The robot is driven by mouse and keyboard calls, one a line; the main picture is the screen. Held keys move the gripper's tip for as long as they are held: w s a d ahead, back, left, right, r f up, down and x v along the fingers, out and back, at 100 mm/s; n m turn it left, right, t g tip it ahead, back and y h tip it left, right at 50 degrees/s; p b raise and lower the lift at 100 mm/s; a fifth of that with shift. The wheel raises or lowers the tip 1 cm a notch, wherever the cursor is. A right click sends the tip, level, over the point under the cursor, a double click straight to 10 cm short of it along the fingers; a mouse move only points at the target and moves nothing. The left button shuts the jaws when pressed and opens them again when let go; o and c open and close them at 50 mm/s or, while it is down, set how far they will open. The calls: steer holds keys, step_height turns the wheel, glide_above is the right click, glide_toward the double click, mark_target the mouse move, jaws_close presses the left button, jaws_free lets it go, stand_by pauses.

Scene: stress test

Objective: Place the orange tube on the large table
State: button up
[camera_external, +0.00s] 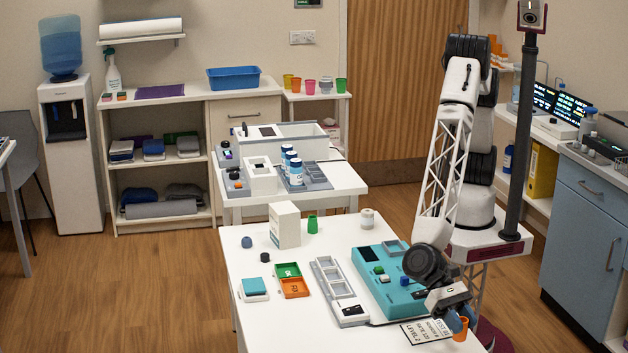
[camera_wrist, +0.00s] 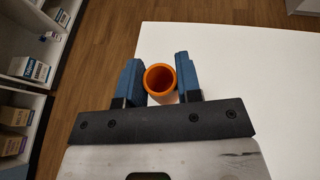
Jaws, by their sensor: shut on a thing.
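The orange tube (camera_external: 461,329) is between the two blue fingers of my gripper (camera_external: 462,318), at the near right edge of the large white table (camera_external: 285,330). In the wrist view I look into the open top of the tube (camera_wrist: 160,79). The fingers of my gripper (camera_wrist: 159,76) stand on both sides of it and are shut on it. The white table top (camera_wrist: 255,75) lies to the right of the tube there, with its edge close by. I cannot tell whether the tube's bottom touches the table.
A printed label card (camera_external: 426,331) lies just left of my gripper. Behind it are a teal device (camera_external: 385,290) and a grey-white tray (camera_external: 338,290). A green tube (camera_external: 312,224) and a white box (camera_external: 285,225) stand farther back. The table's near left part is clear.

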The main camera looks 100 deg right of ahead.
mark_target(459, 339)
steer(key=shift+w+a+f, duration=0.1)
steer(key=shift+w+a, duration=0.1)
steer(key=shift+a, duration=0.2)
steer(key=shift+f, duration=1.7)
steer(key=shift+f, duration=0.1)
steer(key=o, duration=0.9)
steer(key=shift+d, duration=0.15)
steer(key=v, duration=1.2)
steer(key=shift+r, duration=0.25)
